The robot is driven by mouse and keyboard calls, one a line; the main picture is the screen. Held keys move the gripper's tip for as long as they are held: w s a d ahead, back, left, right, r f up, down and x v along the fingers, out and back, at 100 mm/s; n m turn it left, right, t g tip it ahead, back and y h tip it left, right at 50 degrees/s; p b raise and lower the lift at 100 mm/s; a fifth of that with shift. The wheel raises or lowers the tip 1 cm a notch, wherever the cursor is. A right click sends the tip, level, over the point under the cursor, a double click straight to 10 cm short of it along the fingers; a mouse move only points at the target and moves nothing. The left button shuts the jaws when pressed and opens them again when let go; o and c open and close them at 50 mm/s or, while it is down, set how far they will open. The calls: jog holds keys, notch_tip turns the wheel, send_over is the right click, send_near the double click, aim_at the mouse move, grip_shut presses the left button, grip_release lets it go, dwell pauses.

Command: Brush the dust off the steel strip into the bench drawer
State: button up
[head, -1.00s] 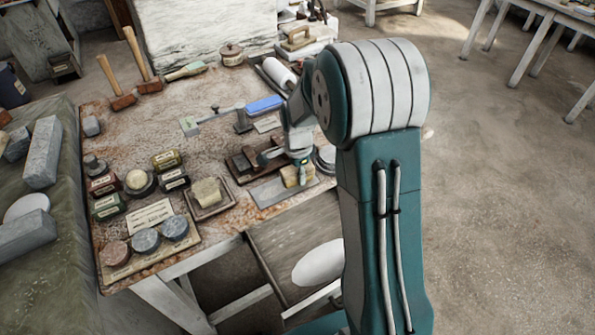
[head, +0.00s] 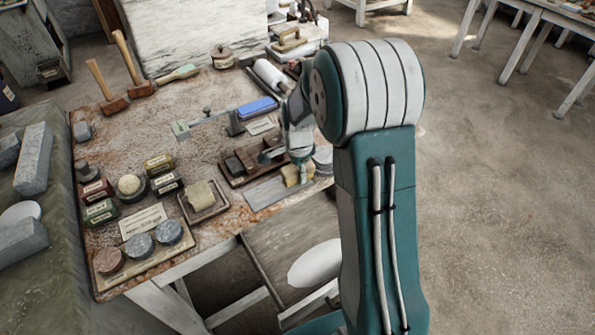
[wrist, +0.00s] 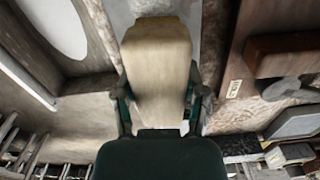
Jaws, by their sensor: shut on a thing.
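My gripper (head: 299,155) points down at the front edge of the bench, shut on a pale yellowish brush (head: 297,175). In the wrist view the brush (wrist: 157,62) is a cream block between the fingers. The steel strip (head: 263,193) is a flat grey plate lying along the bench edge. The brush is over its right part; I cannot tell whether they touch. Dust on the strip is too fine to make out. The bench drawer (head: 262,247) is open below the strip, with a white oval thing (head: 315,263) in it.
A blue-topped block (head: 257,108), jars and mallets (head: 106,88) stand further off. Floor at right is clear.

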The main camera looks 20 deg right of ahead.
aim_at(284, 172)
jog(key=shift+s+a, duration=0.2)
jog(key=shift+a, duration=1.95)
jog(key=shift+d, duration=0.1)
jog(key=shift+w+d, duration=0.2)
jog(key=shift+d, duration=1.95)
jog(key=shift+s+a, duration=0.2)
jog(key=shift+a, duration=2.05)
